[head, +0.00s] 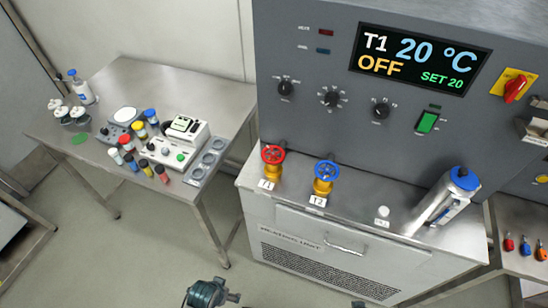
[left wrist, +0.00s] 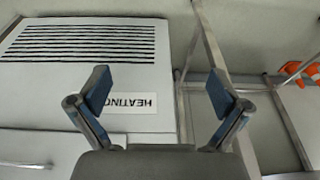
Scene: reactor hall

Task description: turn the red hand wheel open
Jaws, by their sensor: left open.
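The red hand wheel (head: 273,154) sits on a brass valve at the left end of the heating unit's steel top, above a tag that seems to read T1 or 1. My left gripper (head: 226,296) is low at the bottom of the head view, well below and in front of the wheel. In the left wrist view my left gripper (left wrist: 160,95) is open and empty, its two fingers wide apart. The wheel is not in that view. A small dark piece at the bottom edge of the head view may be my right gripper; its jaws are hidden.
A blue hand wheel (head: 327,170) stands just right of the red one. A silver bottle with a blue cap (head: 453,193) leans farther right. The display (head: 420,53) reads T1 20 °C OFF. A side table (head: 98,82) with jars and instruments stands left. Floor between is clear.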

